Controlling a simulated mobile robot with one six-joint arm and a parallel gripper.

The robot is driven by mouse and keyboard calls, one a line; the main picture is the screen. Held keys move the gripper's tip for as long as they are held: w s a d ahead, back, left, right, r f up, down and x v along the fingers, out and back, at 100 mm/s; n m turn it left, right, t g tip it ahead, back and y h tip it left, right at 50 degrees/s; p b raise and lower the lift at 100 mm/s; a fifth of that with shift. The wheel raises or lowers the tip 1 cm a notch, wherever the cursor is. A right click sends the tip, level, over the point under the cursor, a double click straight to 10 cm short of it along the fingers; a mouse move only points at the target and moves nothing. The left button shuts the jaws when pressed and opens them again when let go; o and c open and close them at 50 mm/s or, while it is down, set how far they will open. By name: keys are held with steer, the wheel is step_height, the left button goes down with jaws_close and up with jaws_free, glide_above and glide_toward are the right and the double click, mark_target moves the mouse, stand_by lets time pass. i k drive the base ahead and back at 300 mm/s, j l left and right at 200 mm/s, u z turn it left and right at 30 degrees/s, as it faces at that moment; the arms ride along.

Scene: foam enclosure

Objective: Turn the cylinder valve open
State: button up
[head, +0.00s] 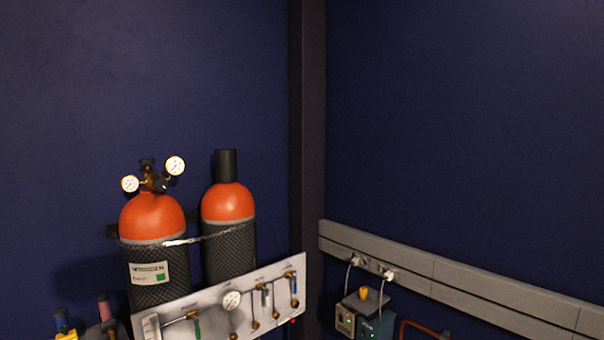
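The left gas cylinder (152,217) stands upright against the blue wall, with an orange top and a dark mesh sleeve bearing a white label. On its top sits a brass regulator (156,182) with two round white gauges. A dark valve knob (147,162) shows above the regulator; whether it is open or closed cannot be told. A second cylinder (228,203) with an orange top and a tall black cap stands to its right. My gripper is not in view.
A chain (205,237) runs across both cylinders. A pale panel (213,303) with a gauge and several small valves stands in front of them. A grey cable trunking (460,280) lines the right wall, above small boxed devices (365,315). Coloured items (64,325) show at the bottom left.

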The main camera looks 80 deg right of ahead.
mark_target(146, 161)
steer(key=z, duration=1.5)
